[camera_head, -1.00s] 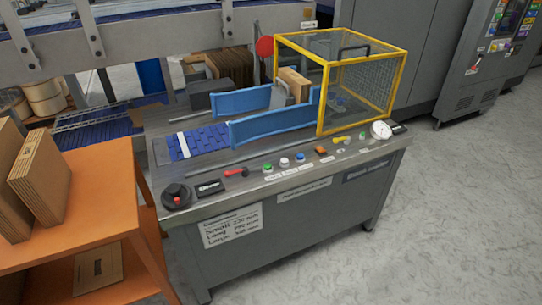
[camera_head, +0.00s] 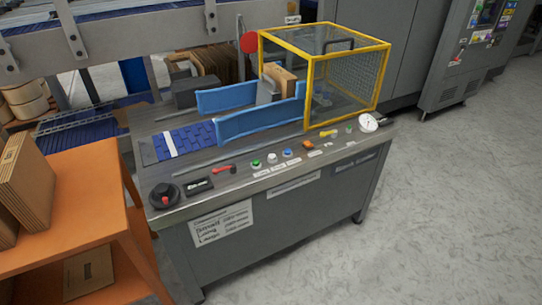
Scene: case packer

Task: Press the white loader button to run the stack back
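The white loader button (camera_head: 272,157) sits on the front control strip of the case packer (camera_head: 285,215). A green button (camera_head: 256,164) is to its left and a blue button (camera_head: 287,152) to its right. A brown cardboard stack (camera_head: 281,78) stands upright between the blue side guides (camera_head: 262,122), near the yellow-framed cage (camera_head: 345,75), with a grey plate against its left side. Neither of my grippers shows in the head view. Nothing touches the white button.
An orange shelf cart (camera_head: 75,190) with cardboard stacks (camera_head: 28,190) stands at the left, close to the packer. Clear floor (camera_head: 440,220) lies at the front right.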

